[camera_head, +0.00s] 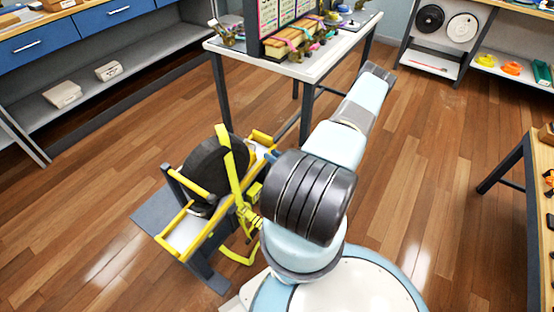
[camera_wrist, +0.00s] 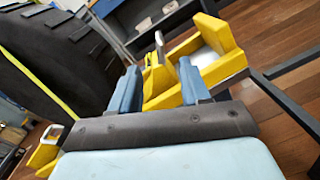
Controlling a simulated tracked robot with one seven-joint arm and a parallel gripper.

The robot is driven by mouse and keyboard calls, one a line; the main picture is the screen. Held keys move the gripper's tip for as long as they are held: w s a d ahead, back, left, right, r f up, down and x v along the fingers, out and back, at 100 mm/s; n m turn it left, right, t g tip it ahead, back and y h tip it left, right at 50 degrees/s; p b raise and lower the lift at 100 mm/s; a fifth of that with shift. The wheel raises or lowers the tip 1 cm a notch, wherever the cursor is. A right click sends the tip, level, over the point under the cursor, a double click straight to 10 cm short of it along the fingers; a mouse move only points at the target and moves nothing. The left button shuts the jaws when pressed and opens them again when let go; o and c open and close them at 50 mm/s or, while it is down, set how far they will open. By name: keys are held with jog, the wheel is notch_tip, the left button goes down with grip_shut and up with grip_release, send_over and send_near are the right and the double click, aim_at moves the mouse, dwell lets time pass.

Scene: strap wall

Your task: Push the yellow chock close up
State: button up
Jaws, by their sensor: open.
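A black wheel (camera_head: 212,170) stands in a low stand with yellow rails (camera_head: 176,232); a yellow strap (camera_head: 236,185) runs over it. A yellow chock (camera_head: 262,137) shows at the stand's far end. In the wrist view, yellow blocks with a pale metal plate, seemingly this chock (camera_wrist: 215,73), lie just beyond my gripper (camera_wrist: 158,84). My gripper's blue fingers are apart, with yellow showing between and beyond them; I cannot tell whether they touch it. The wheel (camera_wrist: 50,60) is left of the fingers. Another yellow block (camera_wrist: 45,150) shows at lower left.
A white table (camera_head: 320,65) with a strap board stands beyond the stand. Blue drawers and shelving (camera_head: 95,75) are at left, a shelf unit (camera_head: 430,60) is at back right, and a bench (camera_head: 520,165) is at right. Wooden floor between is clear.

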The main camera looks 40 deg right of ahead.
aim_at(254, 143)
jog(key=x, duration=1.1)
grip_shut()
dwell(0.3)
